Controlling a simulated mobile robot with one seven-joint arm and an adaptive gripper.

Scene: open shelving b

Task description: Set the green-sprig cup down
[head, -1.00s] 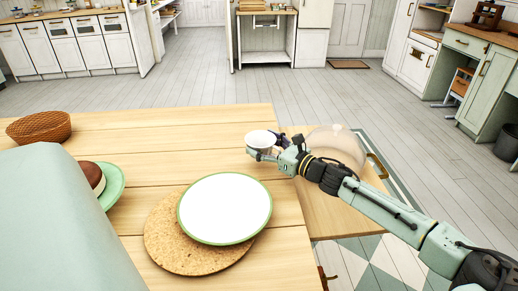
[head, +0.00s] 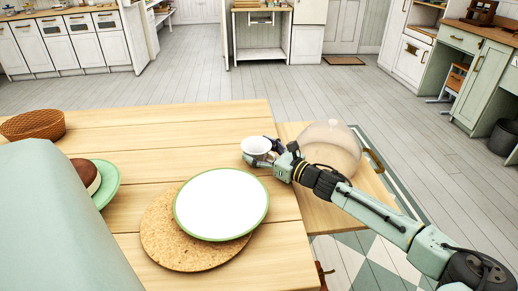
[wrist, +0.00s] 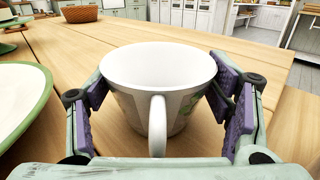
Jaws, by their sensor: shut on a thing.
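The green-sprig cup (head: 256,145) is white and upright near the far right edge of the wooden table (head: 180,150). In the wrist view the cup (wrist: 158,70) shows its handle towards the camera and a bit of green print on its side. My gripper (head: 264,156) reaches in from the right, its purple-padded fingers on both sides of the cup; the gripper also shows in the wrist view (wrist: 165,105). It is shut on the cup. The cup's base is low over the table; I cannot tell whether it touches.
A green-rimmed white plate (head: 221,204) rests on a round cork mat (head: 165,240) in front of the cup. A glass dome (head: 330,150) stands on a lower wooden surface at right. A wicker basket (head: 33,125) and a cake on a green plate (head: 108,186) are at left. The table's middle is clear.

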